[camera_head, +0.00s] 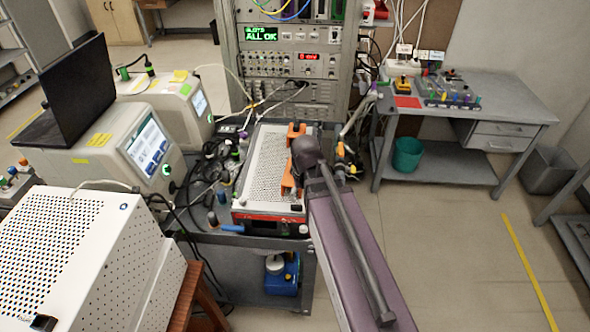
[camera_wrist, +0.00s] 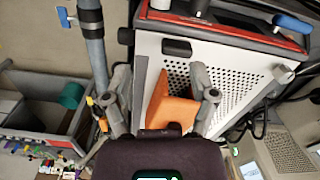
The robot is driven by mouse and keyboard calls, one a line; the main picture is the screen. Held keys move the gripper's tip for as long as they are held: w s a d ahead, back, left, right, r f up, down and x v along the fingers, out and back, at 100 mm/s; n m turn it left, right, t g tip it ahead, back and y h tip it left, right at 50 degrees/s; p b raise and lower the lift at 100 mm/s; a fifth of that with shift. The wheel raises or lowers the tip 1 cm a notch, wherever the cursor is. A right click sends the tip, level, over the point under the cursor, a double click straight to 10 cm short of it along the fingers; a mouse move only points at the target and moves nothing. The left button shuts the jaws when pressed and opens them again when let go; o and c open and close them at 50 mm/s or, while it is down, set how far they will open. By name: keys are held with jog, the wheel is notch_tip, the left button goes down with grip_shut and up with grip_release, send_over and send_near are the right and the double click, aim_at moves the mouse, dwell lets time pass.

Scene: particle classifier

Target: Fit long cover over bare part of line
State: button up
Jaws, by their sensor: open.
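My gripper (camera_wrist: 160,72) is open, its two grey fingers apart in the wrist view. An orange piece (camera_wrist: 173,110) shows between the fingers, in front of the white perforated top of a box (camera_wrist: 228,62); I cannot tell whether they touch. In the head view orange parts (camera_head: 288,183) show beside my wrist, over the same box (camera_head: 265,160), and my arm hides some of them. A grey pipe (camera_wrist: 92,45) runs past the left finger in the wrist view and may be the line. I cannot make out its bare part or say for sure which piece is the long cover.
The box stands on a dark cart crowded with cables and connectors (camera_head: 215,160). An instrument rack (camera_head: 290,60) is behind it. White instruments (camera_head: 145,150) stand to the left. A workbench (camera_head: 490,110) with small coloured parts stands right, a teal bin (camera_head: 407,154) below. The right floor is open.

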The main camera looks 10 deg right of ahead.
jog(key=w+r+m+p, duration=0.3)
jog(key=w+r+p, duration=0.9)
jog(key=r, duration=0.2)
jog(key=shift+w+m+p, duration=0.25)
jog(key=shift+m+p, duration=0.15)
jog(key=shift+a+f, duration=0.1)
jog(key=b, duration=0.9)
send_near(288, 180)
jog(key=w+d+f, duration=0.2)
jog(key=w, duration=0.1)
jog(key=shift+w+d+f, duration=0.1)
jog(key=shift+d+f, duration=0.1)
jog(key=shift+d, duration=0.15)
jog(key=shift+f, duration=0.1)
notch_tip(288, 180, down, 5)
jog(key=b, duration=0.5)
jog(key=shift+w, duration=0.1)
grip_shut()
